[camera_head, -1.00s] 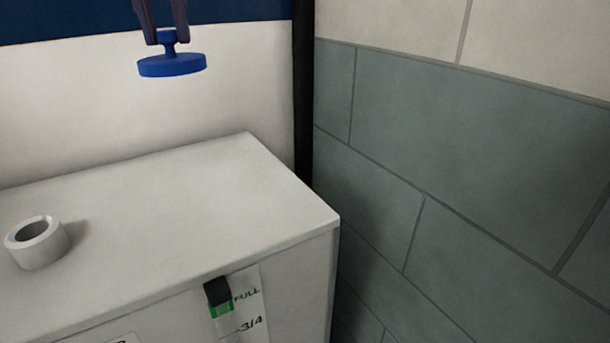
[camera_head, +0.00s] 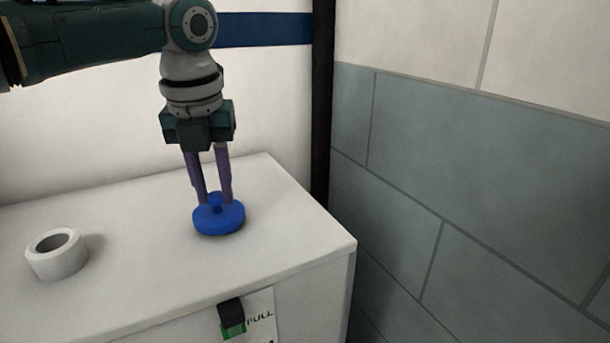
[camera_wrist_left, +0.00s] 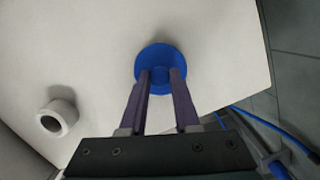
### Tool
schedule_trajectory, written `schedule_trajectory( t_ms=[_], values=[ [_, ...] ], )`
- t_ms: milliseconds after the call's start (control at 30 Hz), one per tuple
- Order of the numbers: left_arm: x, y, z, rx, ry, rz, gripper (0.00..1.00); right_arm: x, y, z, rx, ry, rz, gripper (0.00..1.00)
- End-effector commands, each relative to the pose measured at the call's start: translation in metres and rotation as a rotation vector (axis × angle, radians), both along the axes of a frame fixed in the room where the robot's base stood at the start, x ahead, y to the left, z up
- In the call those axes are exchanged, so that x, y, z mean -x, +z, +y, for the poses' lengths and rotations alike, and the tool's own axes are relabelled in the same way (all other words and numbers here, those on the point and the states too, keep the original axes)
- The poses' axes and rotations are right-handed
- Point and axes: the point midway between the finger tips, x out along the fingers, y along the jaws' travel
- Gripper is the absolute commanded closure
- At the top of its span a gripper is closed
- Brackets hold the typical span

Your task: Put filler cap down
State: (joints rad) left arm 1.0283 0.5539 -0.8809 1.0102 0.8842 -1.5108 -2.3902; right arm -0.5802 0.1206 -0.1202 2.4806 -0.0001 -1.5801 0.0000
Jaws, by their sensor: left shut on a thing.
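The blue filler cap (camera_head: 218,219) is a round disc with a small knob on top. It is level, at or just above the white tank top (camera_head: 150,220); I cannot tell whether it touches. My left gripper (camera_head: 215,199) points down and is shut on the knob. In the left wrist view the cap (camera_wrist_left: 160,58) shows beyond the two purple fingers (camera_wrist_left: 160,76), over the white top. A white filler neck (camera_head: 56,255) with an open round hole stands on the top, left of the cap. My right gripper is not in view.
The neck also shows in the left wrist view (camera_wrist_left: 58,117). A level gauge (camera_head: 232,317) with a black and green marker is on the tank's front. A grey tiled wall (camera_head: 470,190) is to the right. The top around the cap is clear.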

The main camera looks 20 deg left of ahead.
Motion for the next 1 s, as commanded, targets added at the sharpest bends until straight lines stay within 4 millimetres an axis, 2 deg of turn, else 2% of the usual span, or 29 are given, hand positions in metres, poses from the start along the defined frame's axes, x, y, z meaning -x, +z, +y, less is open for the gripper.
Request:
schedule_trajectory(
  t_ms=[100, 467, 500, 733, 1000],
  values=[
    [0.0002, -0.0099, 0.0, -0.001, 0.0, 0.0, 1.0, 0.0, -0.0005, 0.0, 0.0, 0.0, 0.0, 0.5],
    [0.0001, -0.0141, 0.0, 0.0, 0.0, 0.0, 1.0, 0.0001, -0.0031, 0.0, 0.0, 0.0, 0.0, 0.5],
    [0.0, -0.0132, 0.0001, 0.0, 0.0, -0.001, 0.66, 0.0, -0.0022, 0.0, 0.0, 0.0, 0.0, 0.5],
    [0.0001, -0.013, 0.0001, 0.0, 0.0, -0.001, 0.41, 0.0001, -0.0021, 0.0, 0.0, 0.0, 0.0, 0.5],
    [0.0, -0.011, 0.0001, 0.0, 0.0, -0.001, 0.4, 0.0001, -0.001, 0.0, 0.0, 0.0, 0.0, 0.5]
  ],
)
